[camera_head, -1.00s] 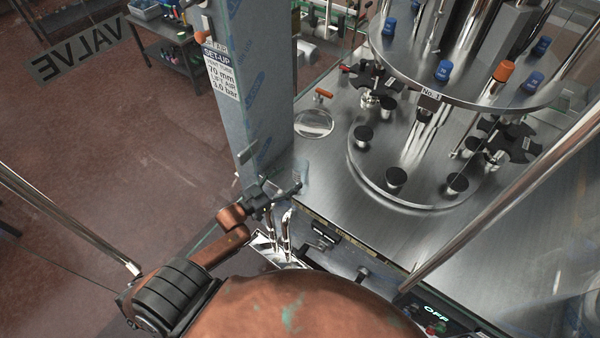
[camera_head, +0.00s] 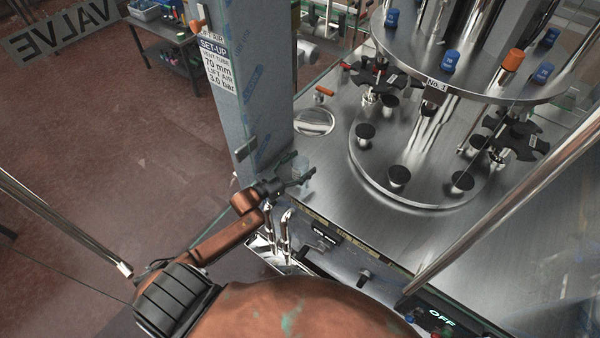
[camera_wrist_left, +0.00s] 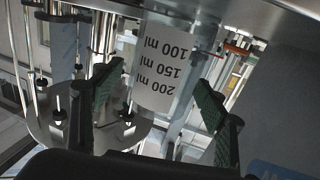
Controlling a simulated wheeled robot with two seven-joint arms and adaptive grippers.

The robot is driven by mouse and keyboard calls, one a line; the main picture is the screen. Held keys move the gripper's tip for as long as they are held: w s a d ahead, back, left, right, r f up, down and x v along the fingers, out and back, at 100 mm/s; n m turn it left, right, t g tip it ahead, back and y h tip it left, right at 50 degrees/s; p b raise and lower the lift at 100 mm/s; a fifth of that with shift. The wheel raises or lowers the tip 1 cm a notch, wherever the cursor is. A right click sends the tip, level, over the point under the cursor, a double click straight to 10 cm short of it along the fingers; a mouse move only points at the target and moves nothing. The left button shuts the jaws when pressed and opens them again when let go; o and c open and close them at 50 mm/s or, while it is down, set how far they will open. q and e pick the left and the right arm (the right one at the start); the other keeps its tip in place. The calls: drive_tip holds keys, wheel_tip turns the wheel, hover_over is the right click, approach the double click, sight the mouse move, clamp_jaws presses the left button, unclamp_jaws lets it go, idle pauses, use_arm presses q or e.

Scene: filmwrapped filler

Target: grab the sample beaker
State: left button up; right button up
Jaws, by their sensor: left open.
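The sample beaker is a clear vessel with a white label marked 100, 150 and 200 ml. It fills the upper middle of the left wrist view (camera_wrist_left: 163,72), where its print appears upside down. In the head view the beaker (camera_head: 301,166) is small and faint at the left edge of the steel machine top, by the grey column. My left gripper (camera_head: 297,178) is open at the beaker. In the left wrist view its dark, ribbed fingers stand on either side of the beaker, apparently with gaps. The fingertips partly hide the beaker in the head view. My right gripper is not in view.
The grey column (camera_head: 252,80) with a set-up sign rises close behind my left gripper. The round filler turntable (camera_head: 420,195) with several black-capped pieces stands to the right. Steel pipes (camera_head: 284,235) and a control panel (camera_head: 440,315) lie along the near edge.

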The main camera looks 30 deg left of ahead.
use_arm(q)
drive_tip(key=shift+c, duration=0.4)
drive_tip(key=c, duration=1.2)
drive_tip(key=shift+r, duration=0.1)
